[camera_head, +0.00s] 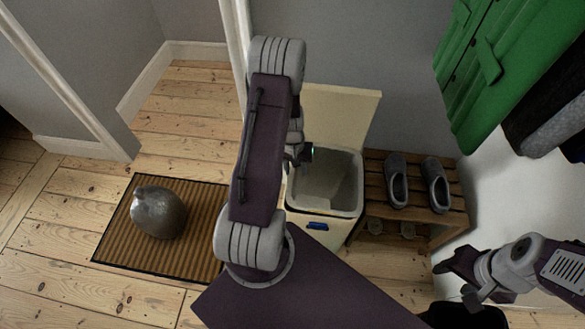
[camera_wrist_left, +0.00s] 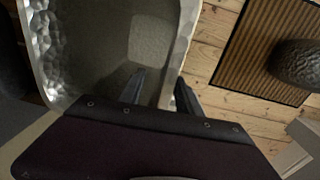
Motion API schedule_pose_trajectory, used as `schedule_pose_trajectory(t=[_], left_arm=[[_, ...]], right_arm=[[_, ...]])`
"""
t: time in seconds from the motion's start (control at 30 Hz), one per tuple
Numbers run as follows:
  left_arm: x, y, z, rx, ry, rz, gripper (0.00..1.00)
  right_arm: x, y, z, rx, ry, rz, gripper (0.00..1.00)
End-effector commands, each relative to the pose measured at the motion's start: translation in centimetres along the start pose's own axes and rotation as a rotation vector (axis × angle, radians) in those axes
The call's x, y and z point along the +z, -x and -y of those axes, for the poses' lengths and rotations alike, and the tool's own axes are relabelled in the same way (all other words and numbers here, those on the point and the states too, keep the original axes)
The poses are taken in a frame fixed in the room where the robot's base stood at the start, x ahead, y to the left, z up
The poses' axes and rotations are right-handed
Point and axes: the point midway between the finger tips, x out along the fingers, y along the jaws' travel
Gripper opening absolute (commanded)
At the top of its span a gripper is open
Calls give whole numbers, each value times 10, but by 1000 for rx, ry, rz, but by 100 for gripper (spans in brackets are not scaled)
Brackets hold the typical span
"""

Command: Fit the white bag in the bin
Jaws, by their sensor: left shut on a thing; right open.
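The cream bin (camera_head: 325,229) stands against the wall with its lid (camera_head: 340,110) raised. A pale, rumpled lining, which looks like the white bag (camera_head: 349,203), covers the inside and rim of its mouth; it also shows in the left wrist view (camera_wrist_left: 108,42). My left gripper (camera_head: 306,153) is at the bin's left rim, partly hidden by my arm in the head view. In the left wrist view its fingers (camera_wrist_left: 160,92) straddle the rim, shut on the bag's edge. My right gripper (camera_head: 458,281) is open and empty at the lower right, away from the bin.
A wooden shoe rack (camera_head: 415,211) with grey shoes (camera_head: 436,184) stands close to the bin's right. Floorboards at far left are clear.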

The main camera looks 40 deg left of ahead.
Motion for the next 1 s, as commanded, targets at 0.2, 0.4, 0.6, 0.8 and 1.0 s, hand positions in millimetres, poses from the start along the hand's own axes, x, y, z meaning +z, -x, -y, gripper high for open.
schedule_pose_trajectory(t=[0.2, 0.4, 0.6, 0.8, 1.0], left_arm=[[2, -2, -6, 5, 2, 9, 0], [3, -2, -5, 4, 1, 9, 62], [2, -1, -4, 3, 0, 5, 68], [1, -1, -4, 3, 0, 4, 68], [0, 9, -4, 3, -1, 2, 68]], right_arm=[[0, -1, 0, 0, 0, 0, 55], [0, -1, 0, 0, 0, 0, 55], [0, 0, 0, 0, 0, 0, 55], [0, 0, 0, 0, 0, 0, 55], [-1, 6, 0, 0, 0, 0, 55]])
